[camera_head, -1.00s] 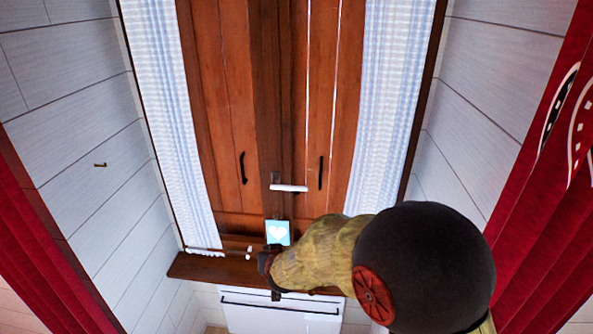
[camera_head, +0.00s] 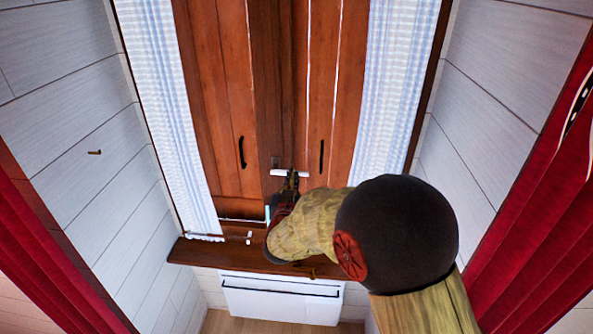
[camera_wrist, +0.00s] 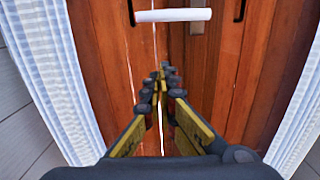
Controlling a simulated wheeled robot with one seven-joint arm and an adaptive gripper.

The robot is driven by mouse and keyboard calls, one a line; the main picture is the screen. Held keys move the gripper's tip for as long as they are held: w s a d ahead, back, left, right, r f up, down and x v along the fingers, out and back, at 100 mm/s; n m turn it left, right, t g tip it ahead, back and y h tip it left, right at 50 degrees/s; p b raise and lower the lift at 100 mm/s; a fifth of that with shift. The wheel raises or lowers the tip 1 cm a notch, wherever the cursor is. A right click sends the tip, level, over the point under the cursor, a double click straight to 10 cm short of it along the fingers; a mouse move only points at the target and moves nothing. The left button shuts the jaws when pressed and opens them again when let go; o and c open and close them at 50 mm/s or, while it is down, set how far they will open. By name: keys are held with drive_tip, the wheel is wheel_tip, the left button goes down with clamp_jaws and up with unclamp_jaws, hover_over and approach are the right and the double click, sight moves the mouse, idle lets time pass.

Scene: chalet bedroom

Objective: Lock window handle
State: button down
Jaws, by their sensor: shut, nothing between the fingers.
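The window handle (camera_head: 290,173) is a white bar lying level across the middle of the brown wooden window. My gripper (camera_head: 292,175) is at the handle's lower edge in the head view. In the wrist view my gripper (camera_wrist: 163,68) has its fingertips together and empty, with a picture gap between them and the bar. I cannot tell whether they touch it.
Black pulls (camera_head: 241,152) and (camera_head: 321,156) sit on the shutters. Checked curtains (camera_head: 389,90) hang on both sides. A wooden sill (camera_head: 200,253) runs below, with a white radiator (camera_head: 280,300) under it.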

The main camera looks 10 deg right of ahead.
drive_tip(key=w+d+f+p, duration=0.2)
drive_tip(key=w+d+f, duration=0.1)
drive_tip(key=w, duration=0.7)
drive_tip(key=shift+w+d+f, duration=0.15)
drive_tip(key=shift+f, duration=0.6)
drive_tip(key=shift+f, duration=0.1)
drive_tip(key=shift+d+f+b, duration=0.1)
drive_tip(key=shift+f+b, duration=0.05)
drive_tip(key=shift+b, duration=0.4)
